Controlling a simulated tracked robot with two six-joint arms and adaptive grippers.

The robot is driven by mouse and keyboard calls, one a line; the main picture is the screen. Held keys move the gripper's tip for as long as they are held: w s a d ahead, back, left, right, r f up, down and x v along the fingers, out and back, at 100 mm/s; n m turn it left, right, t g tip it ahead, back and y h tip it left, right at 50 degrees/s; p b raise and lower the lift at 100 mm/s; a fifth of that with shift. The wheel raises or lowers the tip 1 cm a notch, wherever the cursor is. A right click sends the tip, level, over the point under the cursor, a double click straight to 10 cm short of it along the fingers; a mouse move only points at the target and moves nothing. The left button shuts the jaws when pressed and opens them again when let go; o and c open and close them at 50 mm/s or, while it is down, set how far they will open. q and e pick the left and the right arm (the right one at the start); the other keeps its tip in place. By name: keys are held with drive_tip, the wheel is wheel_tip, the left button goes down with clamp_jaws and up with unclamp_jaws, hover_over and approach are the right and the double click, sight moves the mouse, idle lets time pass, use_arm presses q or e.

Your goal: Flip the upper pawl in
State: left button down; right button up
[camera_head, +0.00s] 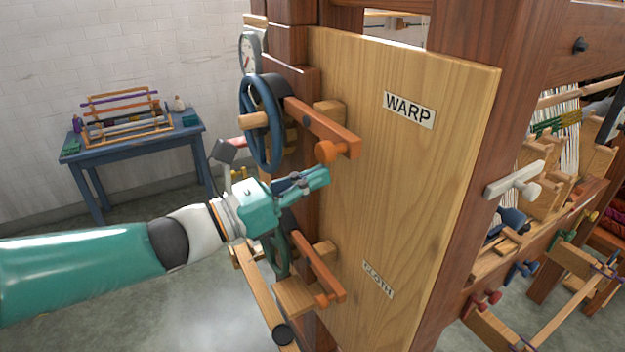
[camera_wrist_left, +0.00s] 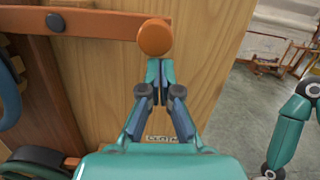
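The upper pawl (camera_head: 322,126) is an orange-brown wooden bar beside the WARP label (camera_head: 409,109), with a round orange knob (camera_head: 329,152) near its free end. In the left wrist view the pawl (camera_wrist_left: 90,22) runs in from the left and its knob (camera_wrist_left: 154,37) sits straight ahead of my fingertips. My left gripper (camera_head: 325,174) has its teal fingers together, just below the knob. The fingers also show in the left wrist view (camera_wrist_left: 159,68). Nothing shows between them; whether they touch the knob I cannot tell. My right gripper does not show.
A blue handwheel (camera_head: 262,122) and a gauge (camera_head: 249,52) are left of the pawl. The lower pawl (camera_head: 318,268) sits below by the CLOTH label (camera_head: 377,279). The wooden panel (camera_head: 440,190) is bare on its right. A blue table (camera_head: 130,148) stands by the wall.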

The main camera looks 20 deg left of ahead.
use_arm(q)
wheel_tip(320, 180, down, 5)
drive_tip(key=b, duration=0.4)
drive_tip(key=r+b+v, duration=0.1)
drive_tip(key=v, duration=0.9)
drive_tip(key=shift+s+r, duration=0.15)
drive_tip(key=shift+s, duration=0.2)
drive_tip(key=shift+d, duration=0.15)
